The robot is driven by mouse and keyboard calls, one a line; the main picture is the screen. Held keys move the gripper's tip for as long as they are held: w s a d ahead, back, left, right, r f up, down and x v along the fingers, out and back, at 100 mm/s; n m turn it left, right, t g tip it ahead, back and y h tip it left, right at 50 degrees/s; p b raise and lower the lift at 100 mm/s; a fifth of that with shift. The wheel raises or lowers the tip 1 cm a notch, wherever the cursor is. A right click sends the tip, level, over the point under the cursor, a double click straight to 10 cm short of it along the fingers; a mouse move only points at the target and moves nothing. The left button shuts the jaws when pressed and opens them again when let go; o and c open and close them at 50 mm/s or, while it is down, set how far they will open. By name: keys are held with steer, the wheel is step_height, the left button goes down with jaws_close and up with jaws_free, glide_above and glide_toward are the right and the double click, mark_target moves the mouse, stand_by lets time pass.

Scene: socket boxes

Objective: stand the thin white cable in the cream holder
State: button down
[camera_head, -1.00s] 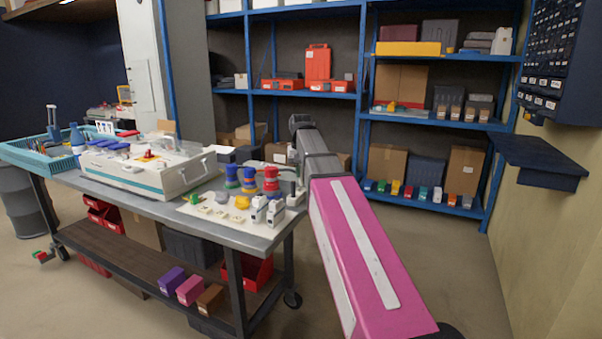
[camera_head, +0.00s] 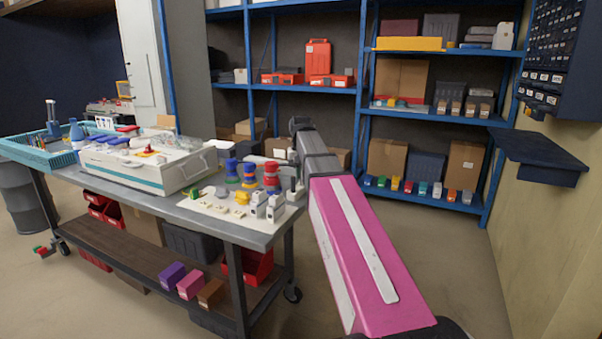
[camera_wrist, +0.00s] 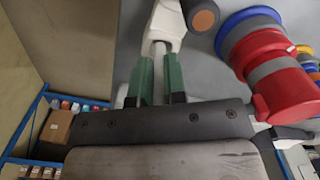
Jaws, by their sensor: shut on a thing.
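My gripper (camera_wrist: 155,82) shows in the wrist view with two green fingers. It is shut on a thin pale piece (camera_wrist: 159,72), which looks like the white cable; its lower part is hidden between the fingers. A cream-white part (camera_wrist: 168,22) lies directly beyond the fingertips and looks like the cream holder. I cannot tell whether the cable touches it or is inside it. In the head view, the gripper end is at the table's right end, too small and covered to read.
A red plug with blue and grey rings (camera_wrist: 268,70) and a dark cylinder with an orange end (camera_wrist: 203,18) are close on the right in the wrist view. The metal table (camera_head: 262,238) also holds a white case (camera_head: 140,178) and two white socket boxes (camera_head: 275,208).

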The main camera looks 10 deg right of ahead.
steer(key=shift+f, duration=0.25)
steer(key=shift+f, duration=0.75)
steer(key=c, duration=1.1)
jaws_free()
steer(key=shift+r, duration=0.1)
step_height(320, 180, up, 18)
steer(key=shift+f, duration=0.2)
